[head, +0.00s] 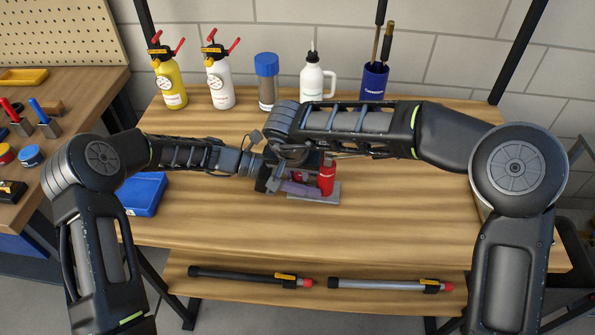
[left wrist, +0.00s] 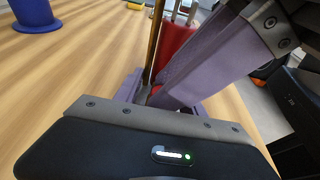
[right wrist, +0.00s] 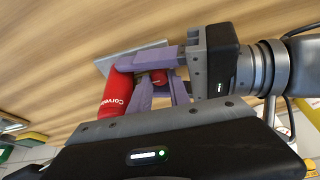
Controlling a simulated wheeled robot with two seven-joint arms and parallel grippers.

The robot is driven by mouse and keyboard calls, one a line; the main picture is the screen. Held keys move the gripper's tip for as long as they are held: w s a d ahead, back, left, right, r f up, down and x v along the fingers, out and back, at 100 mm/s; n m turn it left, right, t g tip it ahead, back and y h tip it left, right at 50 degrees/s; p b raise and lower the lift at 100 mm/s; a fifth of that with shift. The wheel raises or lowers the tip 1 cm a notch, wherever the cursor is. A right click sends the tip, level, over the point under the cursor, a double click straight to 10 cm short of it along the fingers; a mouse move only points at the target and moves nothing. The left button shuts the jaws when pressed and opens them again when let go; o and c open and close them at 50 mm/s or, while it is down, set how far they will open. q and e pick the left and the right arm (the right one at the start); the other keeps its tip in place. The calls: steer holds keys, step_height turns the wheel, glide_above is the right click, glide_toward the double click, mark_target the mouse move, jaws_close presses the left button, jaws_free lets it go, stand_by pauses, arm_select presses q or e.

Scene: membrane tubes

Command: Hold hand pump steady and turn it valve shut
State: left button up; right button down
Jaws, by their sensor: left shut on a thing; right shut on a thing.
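The red hand pump (head: 327,178) stands upright on a small grey plate (head: 328,197) at the middle of the table. Its red body shows in the left wrist view (left wrist: 180,42) and, with white lettering, in the right wrist view (right wrist: 116,92). My left gripper (head: 302,188) comes in low from the left, its purple fingers shut at the pump's lower part. My right gripper (right wrist: 158,84) reaches in from above, its purple fingers shut around a small red valve knob (right wrist: 158,77) beside the body. The fingers hide much of the knob and the exact contacts.
A blue box (head: 143,193) lies left of my grippers. A yellow spray bottle (head: 170,88), a white one (head: 217,85), a blue-capped bottle (head: 267,85), a white jug (head: 315,80) and a blue cup (head: 374,82) stand along the back. The front tabletop is clear.

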steer(key=m+h, duration=0.1)
steer(key=m, duration=0.2)
steer(key=shift+a, duration=0.2)
steer(key=c, duration=1.5)
jaws_free()
